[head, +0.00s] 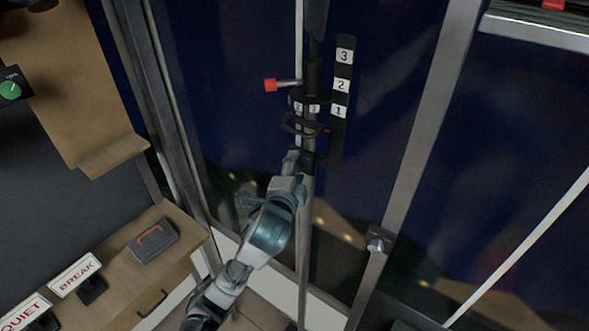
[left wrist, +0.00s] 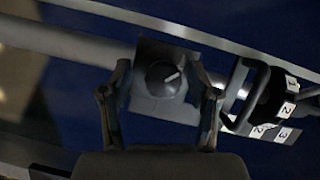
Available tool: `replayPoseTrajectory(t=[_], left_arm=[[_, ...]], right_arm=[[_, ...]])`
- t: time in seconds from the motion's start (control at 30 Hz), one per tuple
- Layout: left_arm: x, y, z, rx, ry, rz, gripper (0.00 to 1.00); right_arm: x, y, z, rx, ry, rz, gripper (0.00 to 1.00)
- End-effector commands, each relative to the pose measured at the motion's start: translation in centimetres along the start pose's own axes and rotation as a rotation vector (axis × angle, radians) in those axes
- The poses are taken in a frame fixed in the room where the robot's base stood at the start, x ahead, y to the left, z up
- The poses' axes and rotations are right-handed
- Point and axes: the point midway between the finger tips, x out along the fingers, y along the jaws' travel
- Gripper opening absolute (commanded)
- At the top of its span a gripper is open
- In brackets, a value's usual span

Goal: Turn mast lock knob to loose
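The mast (head: 304,230) is a thin upright pole in the middle of the head view. The knob (left wrist: 162,80) is dark and round with a pale pointer line, on a square dark plate (left wrist: 150,105). In the left wrist view its line points to the upper right. My left gripper (head: 303,160) is at the mast, below the black collar (head: 309,103). Its two fingers stand on either side of the knob, with gaps visible between them and it. In the head view the gripper mostly hides the knob. My right gripper is in neither view.
A strip with labels 1, 2 and 3 (head: 341,85) stands right of the mast. A red-tipped lever (head: 271,85) sticks out left above my gripper. A wooden counter (head: 115,275) with BREAK (head: 75,275) and QUIET signs is at lower left. A green knob (head: 11,90) sits at far left.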

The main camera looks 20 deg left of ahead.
Motion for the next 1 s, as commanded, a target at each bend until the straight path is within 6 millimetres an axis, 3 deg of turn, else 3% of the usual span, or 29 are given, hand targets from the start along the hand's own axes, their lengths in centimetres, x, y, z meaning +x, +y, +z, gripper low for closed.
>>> replayPoseTrajectory(t=[0.23,0.6,1.0], left_arm=[[-1.1,-0.1,0.0,0.0,0.002,-0.003,0.61],[-6.6,0.1,-0.1,0.0,0.001,0.001,0.61],[-7.1,0.2,0.0,0.0,0.0,0.003,0.61]], right_arm=[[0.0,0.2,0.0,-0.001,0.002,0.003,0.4],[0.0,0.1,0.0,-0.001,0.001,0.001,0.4],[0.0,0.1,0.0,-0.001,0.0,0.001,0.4]])
